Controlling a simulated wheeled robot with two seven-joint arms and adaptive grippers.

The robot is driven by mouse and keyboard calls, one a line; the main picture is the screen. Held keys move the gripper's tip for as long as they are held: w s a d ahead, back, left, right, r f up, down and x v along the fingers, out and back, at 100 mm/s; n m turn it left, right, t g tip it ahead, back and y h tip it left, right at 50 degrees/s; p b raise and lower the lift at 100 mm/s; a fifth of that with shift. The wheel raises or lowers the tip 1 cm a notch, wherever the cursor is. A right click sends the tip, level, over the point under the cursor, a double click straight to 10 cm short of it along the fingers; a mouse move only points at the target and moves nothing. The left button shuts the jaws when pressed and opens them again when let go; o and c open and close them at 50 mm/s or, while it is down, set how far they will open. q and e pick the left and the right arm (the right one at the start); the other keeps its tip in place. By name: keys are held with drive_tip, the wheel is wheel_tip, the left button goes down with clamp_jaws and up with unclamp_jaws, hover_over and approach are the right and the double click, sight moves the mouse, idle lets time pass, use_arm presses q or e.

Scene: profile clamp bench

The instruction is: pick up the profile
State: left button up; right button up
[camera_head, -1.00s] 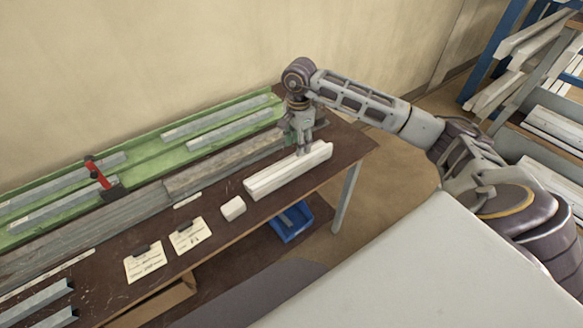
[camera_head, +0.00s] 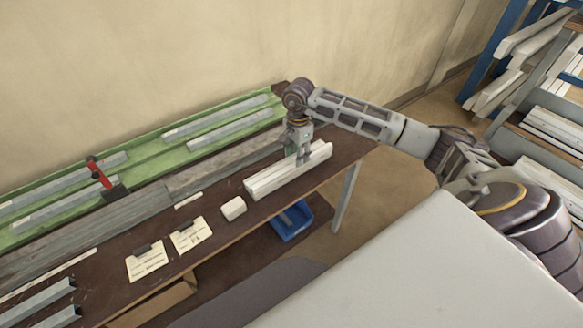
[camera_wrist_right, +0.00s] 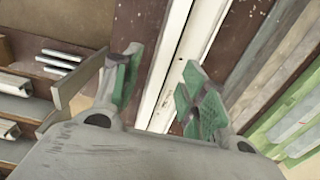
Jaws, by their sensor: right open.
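The white profile (camera_head: 265,182) lies on the dark brown bench top, near its right end. It also shows in the right wrist view (camera_wrist_right: 189,48), running between the two green-padded fingers. My right gripper (camera_head: 302,160) is over the right half of the profile, pointing down, with its fingertips close to it. In the wrist view my right gripper (camera_wrist_right: 161,68) is open, with one finger on either side of the profile. Whether the fingers touch it I cannot tell. My left gripper is not in view.
A small white block (camera_head: 233,208) sits left of the profile. Two paper cards (camera_head: 188,236) lie farther left. Grey rails and a green tray (camera_head: 150,146) with metal bars run behind. A blue bin (camera_head: 291,222) is below the bench edge. Racks stand at the right.

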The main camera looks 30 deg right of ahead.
sight(291, 166)
drive_tip(key=shift+w+f+p, duration=0.1)
drive_tip(key=shift+f+p, duration=0.4)
drive_tip(key=shift+f, duration=1.6)
clamp_jaws()
